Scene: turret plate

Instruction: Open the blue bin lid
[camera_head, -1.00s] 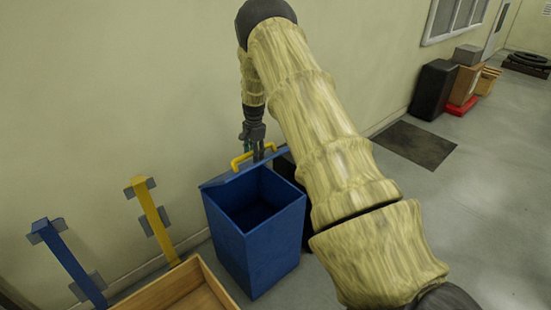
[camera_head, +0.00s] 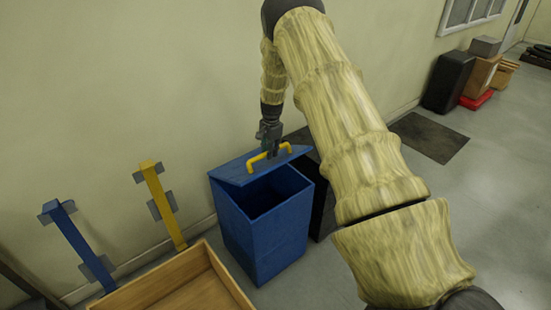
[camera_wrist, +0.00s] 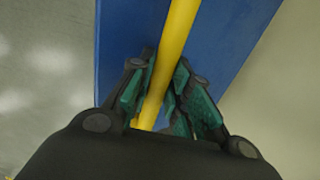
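The blue bin (camera_head: 262,235) stands on the floor beside the wall. Its blue lid (camera_head: 236,172) is tilted, partly raised over the wall side of the opening, and the dark inside shows in front of it. A yellow handle (camera_head: 256,163) sits on the lid's top face. My gripper (camera_head: 272,154) is at the handle from above. In the wrist view, the yellow handle (camera_wrist: 180,32) runs between the teal-padded fingers of my gripper (camera_wrist: 167,68). The fingertips lie close on both sides of it and look shut on it. The blue lid (camera_wrist: 125,40) fills the space behind.
An open wooden box (camera_head: 220,272) is left of the bin. A yellow post (camera_head: 163,205) and a blue post (camera_head: 75,235) stand by the wall. A dark object (camera_head: 322,205) is right of the bin.

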